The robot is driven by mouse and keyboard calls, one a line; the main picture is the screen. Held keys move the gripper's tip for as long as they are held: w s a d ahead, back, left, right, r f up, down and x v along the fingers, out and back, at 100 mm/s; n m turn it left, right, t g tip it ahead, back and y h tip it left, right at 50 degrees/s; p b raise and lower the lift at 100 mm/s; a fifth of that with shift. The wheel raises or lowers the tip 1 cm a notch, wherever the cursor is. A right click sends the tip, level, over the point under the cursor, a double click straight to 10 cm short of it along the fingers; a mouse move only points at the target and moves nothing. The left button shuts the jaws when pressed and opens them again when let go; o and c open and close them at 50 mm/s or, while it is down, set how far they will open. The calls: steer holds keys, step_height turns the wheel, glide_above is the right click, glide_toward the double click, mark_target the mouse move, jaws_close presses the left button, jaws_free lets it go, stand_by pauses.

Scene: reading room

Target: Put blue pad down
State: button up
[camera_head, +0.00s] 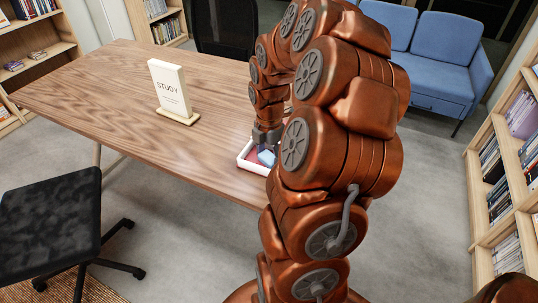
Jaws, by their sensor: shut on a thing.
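The blue pad (267,158) is at the tips of my gripper (266,147), which is shut on it. The pad is over or inside a white-rimmed tray (241,160) with a dark red inside, at the right edge of the wooden table (130,85). I cannot tell whether the pad touches the tray's bottom. My arm hides the right part of the tray.
A white STUDY sign (169,87) stands on the table left of the tray. The table's middle is clear. A dark chair (50,215) is at the front left. A blue sofa (440,75) and bookshelves (515,150) are to the right.

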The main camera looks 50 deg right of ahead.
steer(key=shift+f, duration=0.1)
steer(key=o, duration=1.2)
